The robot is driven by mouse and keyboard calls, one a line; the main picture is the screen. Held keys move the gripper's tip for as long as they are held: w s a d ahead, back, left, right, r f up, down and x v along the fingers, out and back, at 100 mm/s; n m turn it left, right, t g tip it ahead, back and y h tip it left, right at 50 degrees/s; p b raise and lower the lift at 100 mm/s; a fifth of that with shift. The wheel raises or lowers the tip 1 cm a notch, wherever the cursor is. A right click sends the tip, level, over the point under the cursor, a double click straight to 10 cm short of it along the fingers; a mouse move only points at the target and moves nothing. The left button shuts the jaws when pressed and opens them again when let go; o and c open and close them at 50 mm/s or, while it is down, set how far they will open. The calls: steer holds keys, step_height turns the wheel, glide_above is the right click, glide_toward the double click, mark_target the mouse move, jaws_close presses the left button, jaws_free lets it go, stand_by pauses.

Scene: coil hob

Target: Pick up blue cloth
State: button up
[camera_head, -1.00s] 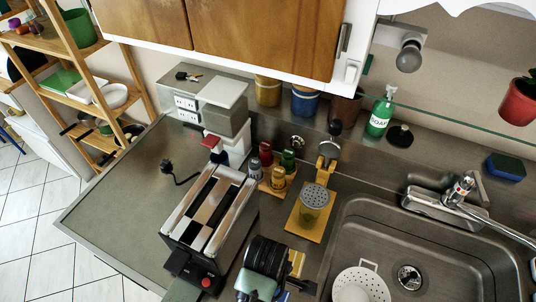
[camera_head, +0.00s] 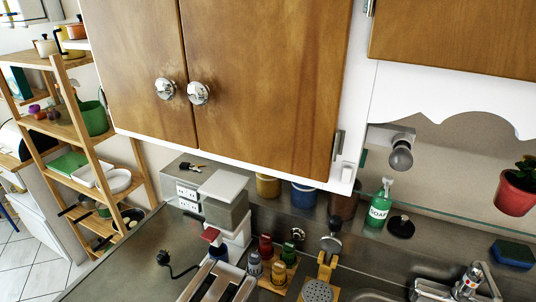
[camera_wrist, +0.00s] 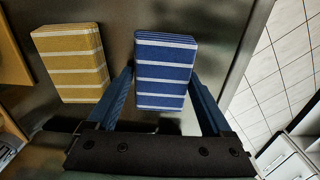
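The blue cloth (camera_wrist: 166,72), folded into a block with white stripes, lies on the metal counter in the wrist view. My gripper (camera_wrist: 161,75) is open, with one blue finger at each side of the cloth's near half. The cloth's far half reaches beyond the fingertips. Whether the fingers touch it or hover above it, I cannot tell. Neither the cloth nor my gripper shows in the head view.
A yellow striped cloth (camera_wrist: 72,63) lies just left of the blue one. The counter edge and tiled floor (camera_wrist: 275,75) are to the right. The head view shows wooden cabinets (camera_head: 255,90), a toaster (camera_head: 218,284), small shakers and a soap bottle (camera_head: 378,207).

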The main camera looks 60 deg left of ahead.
steer(key=shift+c, duration=1.4)
steer(key=shift+r, duration=0.1)
step_height(320, 180, up, 10)
steer(key=b, duration=0.1)
